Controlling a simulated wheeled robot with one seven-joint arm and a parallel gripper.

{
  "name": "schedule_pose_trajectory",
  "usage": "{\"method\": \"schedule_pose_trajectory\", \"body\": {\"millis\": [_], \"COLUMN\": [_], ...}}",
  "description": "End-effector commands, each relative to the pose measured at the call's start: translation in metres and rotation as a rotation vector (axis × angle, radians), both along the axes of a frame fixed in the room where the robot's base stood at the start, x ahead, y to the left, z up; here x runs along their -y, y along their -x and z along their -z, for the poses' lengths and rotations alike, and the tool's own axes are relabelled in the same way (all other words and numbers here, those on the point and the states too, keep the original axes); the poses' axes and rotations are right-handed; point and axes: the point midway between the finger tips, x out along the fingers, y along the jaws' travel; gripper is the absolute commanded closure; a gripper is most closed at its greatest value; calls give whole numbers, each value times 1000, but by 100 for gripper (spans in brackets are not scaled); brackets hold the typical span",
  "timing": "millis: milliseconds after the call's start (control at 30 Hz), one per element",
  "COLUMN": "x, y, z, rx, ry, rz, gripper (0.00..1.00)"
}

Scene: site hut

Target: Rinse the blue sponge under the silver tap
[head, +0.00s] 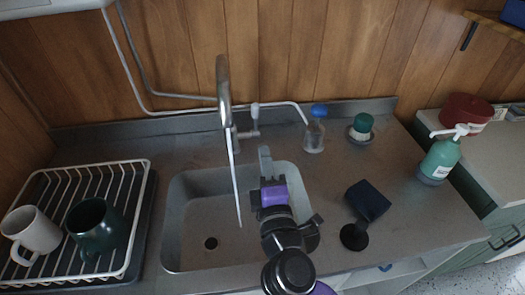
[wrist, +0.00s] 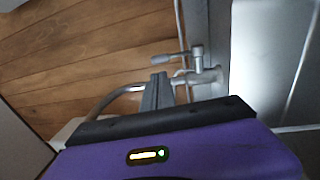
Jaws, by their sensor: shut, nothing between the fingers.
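The silver tap (head: 223,88) arches over the grey sink (head: 190,215), and a thin pale stream falls from its spout into the basin. Its lever (head: 252,120) is to the right of the spout; it also shows in the wrist view (wrist: 196,58). A dark blue block, likely the blue sponge (head: 368,199), is on the counter right of the sink, beside or on a round black base (head: 354,237). My gripper (head: 264,152) is shut and empty over the sink's back right part, just in front of the tap lever. Its fingers (wrist: 157,90) show together in the wrist view.
A white rack (head: 140,205) with a white mug (head: 30,230) and a dark green mug (head: 95,225) stands left. A green pump bottle (head: 439,160) is at the right.

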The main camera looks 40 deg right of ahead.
Motion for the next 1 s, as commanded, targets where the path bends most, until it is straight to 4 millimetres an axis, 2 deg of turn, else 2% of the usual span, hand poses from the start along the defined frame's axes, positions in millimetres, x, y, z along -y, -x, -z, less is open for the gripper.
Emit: {"method": "schedule_pose_trajectory", "body": {"millis": [33, 300, 500, 700, 1000], "x": [6, 36, 52, 61, 62], "y": [-9, -53, -78, -90, -92], "z": [-6, -12, -15, -15, -15], "rx": [2, 1, 0, 1, 1], "ry": [1, 0, -2, -1, -1], "rz": [2, 1, -1, -2, -2], "gripper": [100, 100, 100, 100, 100]}}
